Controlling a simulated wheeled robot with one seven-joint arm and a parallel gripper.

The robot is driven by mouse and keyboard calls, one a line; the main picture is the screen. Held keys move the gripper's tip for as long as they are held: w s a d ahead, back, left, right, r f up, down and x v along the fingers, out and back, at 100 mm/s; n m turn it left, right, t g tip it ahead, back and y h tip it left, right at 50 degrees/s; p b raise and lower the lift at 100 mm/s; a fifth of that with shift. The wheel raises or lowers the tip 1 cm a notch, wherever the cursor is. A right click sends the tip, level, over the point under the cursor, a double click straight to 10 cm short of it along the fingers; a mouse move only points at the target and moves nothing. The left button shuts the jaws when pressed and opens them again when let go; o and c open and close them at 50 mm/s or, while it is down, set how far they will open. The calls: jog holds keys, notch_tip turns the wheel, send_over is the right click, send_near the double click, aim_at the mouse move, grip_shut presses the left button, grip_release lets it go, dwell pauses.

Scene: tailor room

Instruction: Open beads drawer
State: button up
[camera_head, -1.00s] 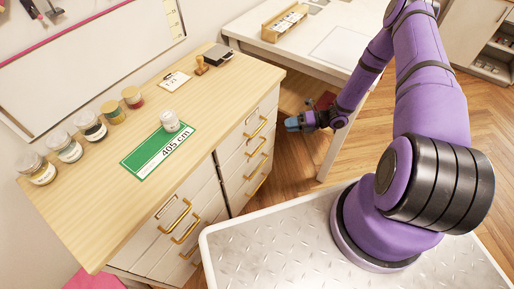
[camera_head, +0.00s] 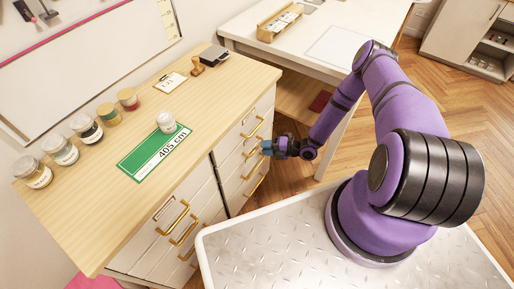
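The wooden-topped cabinet (camera_head: 205,122) has two columns of white drawers with gold handles. The right column (camera_head: 246,162) has several drawers, all looking shut. The left column (camera_head: 178,233) also looks shut. Any label saying which drawer holds beads is too small to read. My gripper (camera_head: 267,147) is in front of the right column, close to the handle of an upper drawer (camera_head: 251,149).
Several jars (camera_head: 84,129) line the back of the cabinet top. A stamp (camera_head: 196,66) stands farther back. A white table (camera_head: 320,48) is behind my arm. Wooden floor lies between.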

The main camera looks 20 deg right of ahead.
aim_at(257, 147)
jog(key=shift+x, duration=2.1)
grip_shut()
